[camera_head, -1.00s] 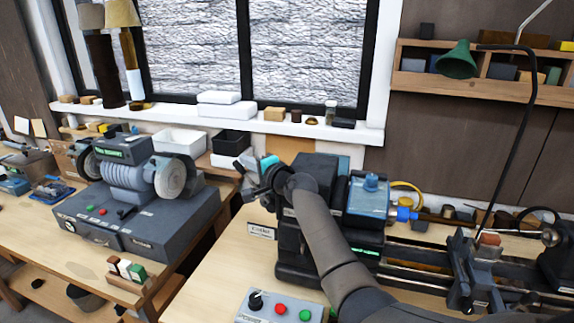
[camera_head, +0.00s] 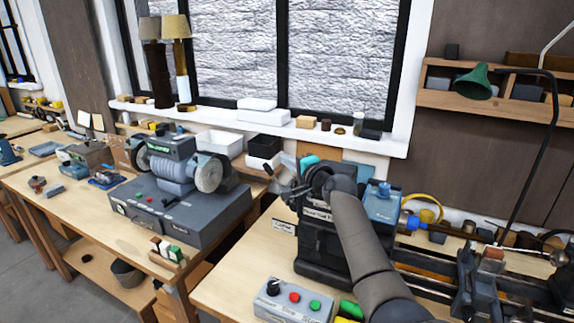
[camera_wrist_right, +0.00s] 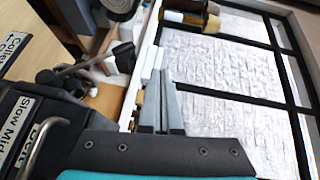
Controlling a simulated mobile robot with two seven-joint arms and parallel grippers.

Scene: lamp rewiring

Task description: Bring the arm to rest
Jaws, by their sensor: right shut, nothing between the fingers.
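My right arm comes in from the bottom right of the head view and reaches up over the left end of the lathe (camera_head: 325,255). My right gripper (camera_head: 278,176) is at its far end, pointing away toward the window side. Its grey fingers (camera_wrist_right: 163,90) lie together in the right wrist view, shut with nothing between them. The wrist hides part of the lathe's top. My left gripper is not in view.
A bench grinder (camera_head: 180,205) stands on the left bench. White and black trays (camera_head: 265,148) sit behind the gripper, below the window sill (camera_head: 390,145).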

